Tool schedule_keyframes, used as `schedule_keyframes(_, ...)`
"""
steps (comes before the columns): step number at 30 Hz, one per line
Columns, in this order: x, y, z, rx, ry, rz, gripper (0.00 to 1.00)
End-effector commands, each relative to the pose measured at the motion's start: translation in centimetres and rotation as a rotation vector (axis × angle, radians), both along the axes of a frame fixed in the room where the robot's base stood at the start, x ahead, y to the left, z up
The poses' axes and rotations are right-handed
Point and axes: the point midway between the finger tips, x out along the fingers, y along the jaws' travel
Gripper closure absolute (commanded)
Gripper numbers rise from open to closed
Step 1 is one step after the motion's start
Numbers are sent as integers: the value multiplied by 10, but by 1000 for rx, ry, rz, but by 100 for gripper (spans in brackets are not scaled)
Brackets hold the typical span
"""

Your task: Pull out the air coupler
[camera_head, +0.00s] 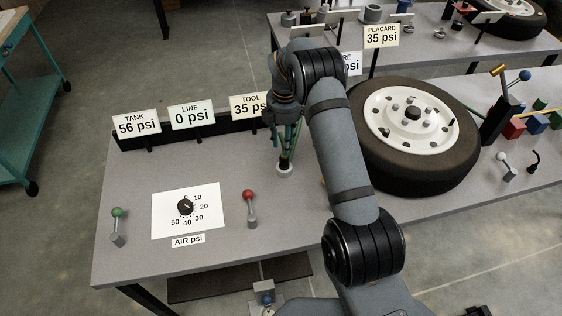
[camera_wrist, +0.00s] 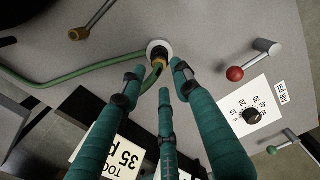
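In the wrist view, the dark air coupler (camera_wrist: 161,63) with a brass-coloured part sits in a round white socket (camera_wrist: 156,43) on the grey bench. A green hose (camera_wrist: 75,72) runs from it to the left. My gripper (camera_wrist: 160,77) has three teal fingers, spread apart around the near side of the coupler. I see no clear contact. In the head view, my gripper (camera_head: 286,150) points down just above the white socket (camera_head: 284,171), and its fingers and my arm hide most of the coupler and hose.
Right of the arm lies a wheel (camera_head: 414,125). To the left are a red-knobbed lever (camera_head: 248,196), an air dial (camera_head: 185,207) and a green-knobbed lever (camera_head: 117,213). Signs stand behind: TANK 56 psi (camera_head: 136,122), LINE 0 psi (camera_head: 191,114), TOOL 35 psi (camera_head: 249,105).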

Motion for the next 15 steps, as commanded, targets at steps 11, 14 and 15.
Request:
schedule_keyframes(11, 0, 0, -8, 0, 0, 0, 53)
schedule_keyframes(14, 0, 0, -17, 0, 1, 0, 53)
schedule_keyframes(15, 0, 0, -21, 0, 1, 0, 53)
